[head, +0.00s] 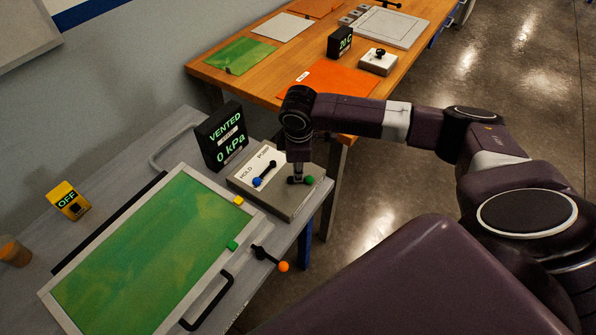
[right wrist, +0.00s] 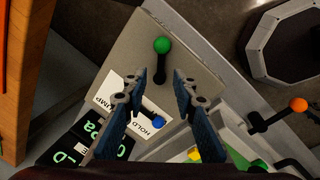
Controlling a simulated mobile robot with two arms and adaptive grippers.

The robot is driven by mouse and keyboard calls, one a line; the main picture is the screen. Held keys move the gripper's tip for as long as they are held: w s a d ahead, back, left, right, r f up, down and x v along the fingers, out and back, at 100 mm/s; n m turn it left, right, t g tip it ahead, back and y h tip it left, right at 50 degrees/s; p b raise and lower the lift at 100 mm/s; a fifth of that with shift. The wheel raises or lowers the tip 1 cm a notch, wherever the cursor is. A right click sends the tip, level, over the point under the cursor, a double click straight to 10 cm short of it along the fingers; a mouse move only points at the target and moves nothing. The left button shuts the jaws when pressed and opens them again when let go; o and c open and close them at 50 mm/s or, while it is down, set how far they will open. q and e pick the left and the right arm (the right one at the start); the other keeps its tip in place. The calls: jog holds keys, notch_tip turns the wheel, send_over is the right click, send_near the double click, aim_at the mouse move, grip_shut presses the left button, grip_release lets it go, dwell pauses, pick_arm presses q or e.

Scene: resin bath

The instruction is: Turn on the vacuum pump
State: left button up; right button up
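A grey control box (head: 290,211) carries a white plate marked HOLD and PUMP, with a blue-knobbed lever (head: 264,175). A second lever with a green knob (head: 309,180) sits at its right side; it also shows in the right wrist view (right wrist: 162,46). My right gripper (head: 297,179) points down over this box. In the right wrist view its fingers (right wrist: 157,84) are apart, one on each side of the green lever's dark arm; contact is not visible. A display (head: 222,137) behind reads VENTED, 0 kPa. A yellow box (head: 69,201) reads OFF. My left gripper is out of view.
A green panel in a pale frame (head: 140,255) fills the bench's front, with a black handle (head: 208,303) and an orange-knobbed lever (head: 283,266). An orange cup (head: 14,252) stands far left. A wooden table (head: 260,83) with mats and small boxes stands behind.

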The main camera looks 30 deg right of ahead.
notch_tip(320, 180, up, 7)
jog(key=s, duration=0.1)
jog(key=shift+s+a, duration=0.2)
jog(key=shift+a, duration=0.2)
jog(key=shift+r, duration=0.1)
